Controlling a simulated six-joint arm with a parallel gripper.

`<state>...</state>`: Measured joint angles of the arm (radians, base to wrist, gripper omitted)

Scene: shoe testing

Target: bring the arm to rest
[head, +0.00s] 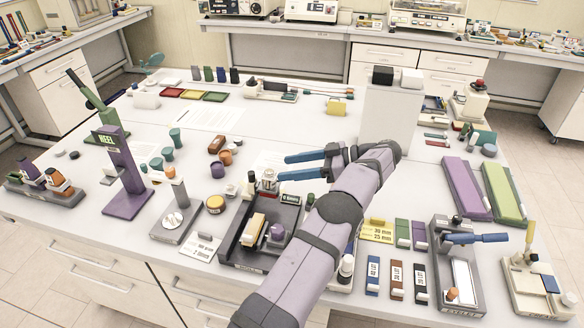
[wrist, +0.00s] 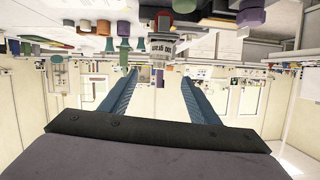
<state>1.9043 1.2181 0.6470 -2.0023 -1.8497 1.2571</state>
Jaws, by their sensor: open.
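My gripper (head: 283,167) is at the middle of the table in the head view, with its two blue fingers pointing left. The fingers are apart and nothing shows between them. In the wrist view my gripper (wrist: 167,70) also shows open and empty, its two blue fingers reaching ahead with the room seen upside down. My grey-purple arm comes in from the bottom of the head view and hides part of the table. The fingers are close to a small device with a silver top (head: 268,178); I cannot tell whether they touch it.
A black tray fixture (head: 232,235) stands left of my arm. The purple HEEL stand (head: 122,175) is at the left, a grey block (head: 388,115) behind my arm. Purple and green panels (head: 503,192) lie at the right. The white table (head: 330,130) has free room toward the back.

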